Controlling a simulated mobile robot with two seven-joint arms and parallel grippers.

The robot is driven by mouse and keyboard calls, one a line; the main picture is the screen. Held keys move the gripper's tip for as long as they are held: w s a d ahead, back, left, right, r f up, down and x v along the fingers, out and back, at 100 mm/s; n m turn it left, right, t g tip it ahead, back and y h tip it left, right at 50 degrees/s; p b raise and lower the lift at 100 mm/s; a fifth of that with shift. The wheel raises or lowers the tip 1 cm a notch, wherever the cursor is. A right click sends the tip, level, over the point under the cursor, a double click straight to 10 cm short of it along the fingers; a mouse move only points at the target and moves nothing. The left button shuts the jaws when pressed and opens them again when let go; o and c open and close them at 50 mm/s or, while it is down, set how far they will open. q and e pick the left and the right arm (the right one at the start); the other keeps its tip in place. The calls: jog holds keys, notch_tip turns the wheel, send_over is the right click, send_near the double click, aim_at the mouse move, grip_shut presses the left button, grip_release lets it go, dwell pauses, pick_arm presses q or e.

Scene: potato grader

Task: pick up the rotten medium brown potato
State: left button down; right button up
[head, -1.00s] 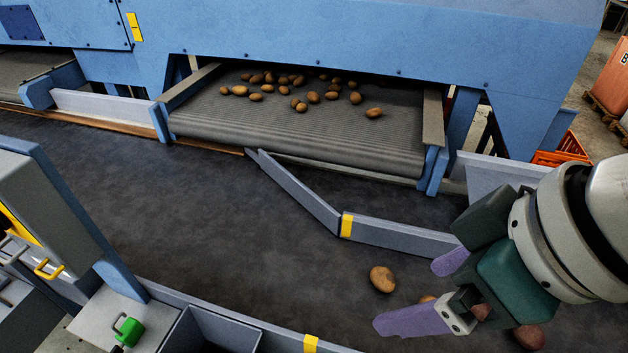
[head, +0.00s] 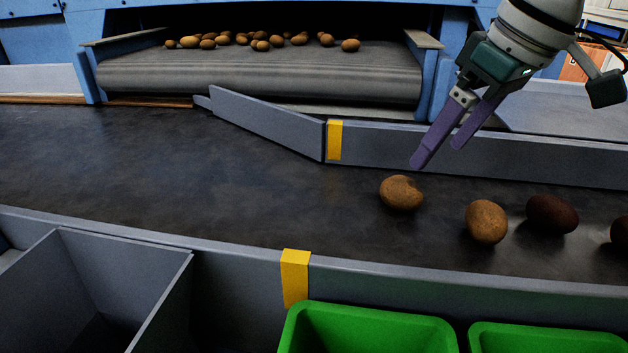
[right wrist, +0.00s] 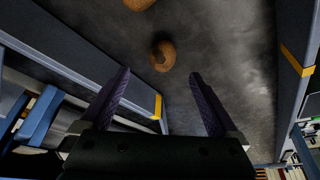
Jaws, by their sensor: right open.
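Several potatoes lie on the dark belt. The leftmost is a medium brown potato (head: 401,193) with a darker patch on its upper right. In the right wrist view a brown potato (right wrist: 165,59) with a clear dark, rotten-looking spot lies just beyond the fingertips; it looks like the same one. A lighter brown potato (head: 487,221) and a dark reddish one (head: 551,214) lie to its right. My right gripper (head: 437,156) is open and empty, with its purple fingers pointing down above the belt, apart from the leftmost potato. My left gripper is out of view.
A grey deflector (head: 265,122) with yellow tape runs behind the potatoes. A front rail (head: 420,282) separates the belt from green bins (head: 370,318) and a grey bin (head: 120,275). A feed conveyor (head: 260,75) carries more potatoes at the back. The belt's left is clear.

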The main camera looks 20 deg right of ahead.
aim_at(410, 184)
jog(key=b+x, duration=0.1)
jog(key=x, duration=0.5)
jog(key=b+x, duration=0.1)
jog(key=x, duration=0.3)
jog(key=shift+w+a+r, duration=0.15)
jog(key=shift+a, duration=0.2)
jog(key=c, duration=1.5)
notch_tip(410, 184, up, 20)
jog(key=p, duration=0.3)
jog(key=shift+p, duration=0.35)
